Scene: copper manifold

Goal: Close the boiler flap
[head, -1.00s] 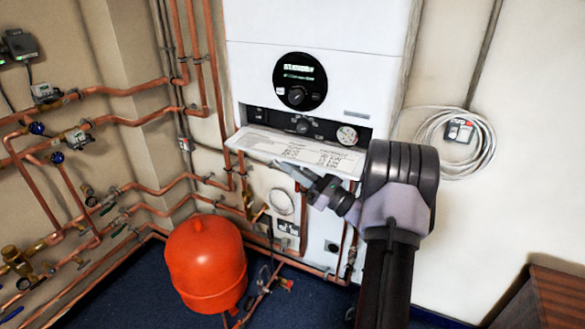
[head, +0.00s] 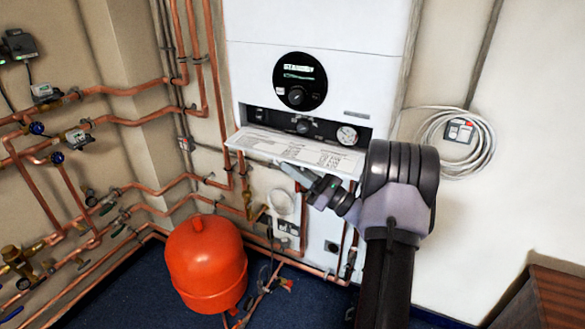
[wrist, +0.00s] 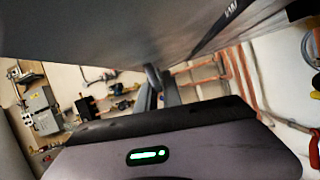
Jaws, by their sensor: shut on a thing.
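The boiler flap (head: 262,143) is a white panel with printed text, hanging open and tilted outward below the control recess of the white boiler (head: 350,75). In the head view my gripper (head: 288,170) is at the flap's front edge, just left of its middle. The jaws are shut on the flap, though the exact contact is small in the picture. In the wrist view a broad grey surface, seemingly the flap's underside (wrist: 150,35), fills the top, and my gripper (wrist: 156,80) reaches up to it.
A gauge (head: 347,135) and knobs sit in the open recess. Copper pipes (head: 150,185) run along the left wall, and a red tank (head: 206,265) stands on the floor. A coiled white cable (head: 480,150) hangs at right. A wooden cabinet (head: 550,300) stands lower right.

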